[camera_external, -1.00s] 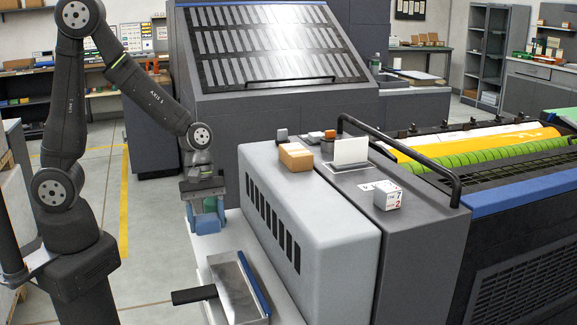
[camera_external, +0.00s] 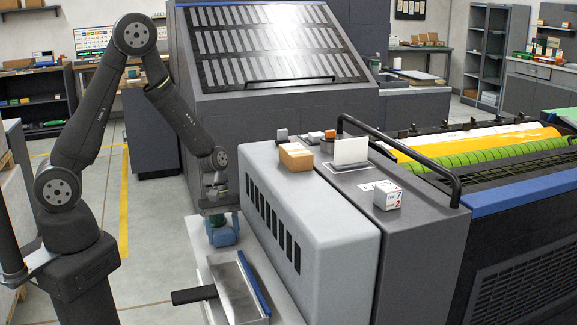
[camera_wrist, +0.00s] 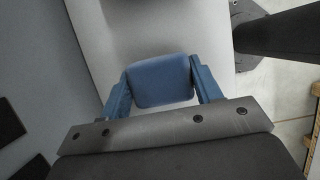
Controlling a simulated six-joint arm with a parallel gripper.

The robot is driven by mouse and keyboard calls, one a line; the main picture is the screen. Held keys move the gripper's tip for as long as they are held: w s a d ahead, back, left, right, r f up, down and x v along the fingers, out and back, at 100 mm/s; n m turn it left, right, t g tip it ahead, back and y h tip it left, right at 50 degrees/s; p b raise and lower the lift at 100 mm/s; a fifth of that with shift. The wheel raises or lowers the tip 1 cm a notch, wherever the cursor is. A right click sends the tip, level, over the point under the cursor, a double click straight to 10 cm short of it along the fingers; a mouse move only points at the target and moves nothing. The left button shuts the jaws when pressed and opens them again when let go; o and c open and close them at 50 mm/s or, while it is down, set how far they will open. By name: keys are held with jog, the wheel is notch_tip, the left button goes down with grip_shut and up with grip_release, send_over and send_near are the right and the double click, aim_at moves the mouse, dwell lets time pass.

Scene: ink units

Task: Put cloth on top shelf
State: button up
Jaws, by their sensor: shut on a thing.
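My gripper (camera_external: 221,230) is low at the left side of the light grey machine housing, above the pale ledge (camera_external: 204,248). Its blue fingers are shut on a rounded blue piece that looks like a folded cloth (camera_wrist: 160,82), which fills the gap between them in the wrist view. In the external view the fingers largely hide the cloth. Several shelves are in view, including the top of a grey shelf unit (camera_external: 497,8) at the back right. I cannot tell which is the task's top shelf.
A metal tray with a black handle (camera_external: 237,288) lies on the ledge in front of my gripper. The light grey housing (camera_external: 318,235) rises close to the right. A cardboard box (camera_external: 295,157) and a white cube (camera_external: 388,197) stand on top. Open floor lies left of the ledge.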

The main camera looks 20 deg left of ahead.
aim_at(224, 232)
jog(key=shift+f, duration=0.2)
jog(key=o, duration=0.9)
jog(key=shift+o, duration=0.2)
jog(key=shift+r, duration=0.1)
jog(key=v, duration=1.2)
jog(key=x, duration=1.2)
jog(key=shift+d+r, duration=0.1)
jog(key=shift+r, duration=1.75)
